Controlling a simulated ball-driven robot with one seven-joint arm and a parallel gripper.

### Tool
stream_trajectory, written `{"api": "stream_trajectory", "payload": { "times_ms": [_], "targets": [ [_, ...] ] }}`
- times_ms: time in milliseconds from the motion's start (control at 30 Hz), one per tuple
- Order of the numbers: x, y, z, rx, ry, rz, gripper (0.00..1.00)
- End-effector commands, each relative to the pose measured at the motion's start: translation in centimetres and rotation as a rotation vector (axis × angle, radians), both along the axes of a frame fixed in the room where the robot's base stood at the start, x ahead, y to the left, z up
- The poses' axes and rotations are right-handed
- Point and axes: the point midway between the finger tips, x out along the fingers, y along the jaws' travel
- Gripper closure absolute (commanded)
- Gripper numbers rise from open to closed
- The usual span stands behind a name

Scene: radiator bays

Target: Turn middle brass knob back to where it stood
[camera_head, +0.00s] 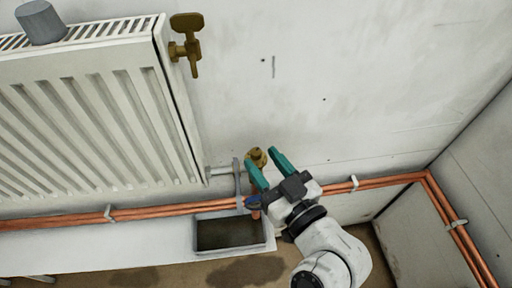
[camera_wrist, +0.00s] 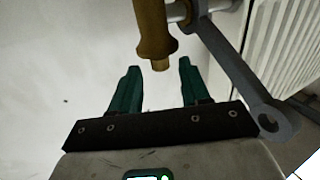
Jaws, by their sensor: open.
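A brass valve (camera_head: 257,156) sits low on the wall beside the radiator's bottom right corner. In the wrist view its brass body (camera_wrist: 151,33) hangs down, its lower end close to the space between my fingertips. My gripper (camera_head: 264,158) has two teal fingers, spread apart at this lower valve in the head view. Another brass valve (camera_head: 186,45), with a handle, is at the radiator's top right corner. I cannot tell which one is the middle knob.
A grey spanner (camera_wrist: 237,72) is on the fitting next to the brass body. The white radiator (camera_head: 95,110) fills the left. Copper pipes (camera_head: 150,211) run along the wall below. A grey tray (camera_head: 230,233) with dark contents lies under the valve. Wall right of the valve is clear.

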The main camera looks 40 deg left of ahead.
Motion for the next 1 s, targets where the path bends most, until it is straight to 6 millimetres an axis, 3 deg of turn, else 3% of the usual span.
{"api": "stream_trajectory", "payload": {
  "times_ms": [233, 633, 1000],
  "targets": [
    [0.9, 3.0, 0.1, -0.001, 0.000, 0.002, 0.54],
    [1.1, 3.6, 0.0, -0.001, 0.000, 0.001, 0.54],
    [1.1, 3.5, 0.0, -0.001, 0.000, 0.001, 0.89]
  ]
}}
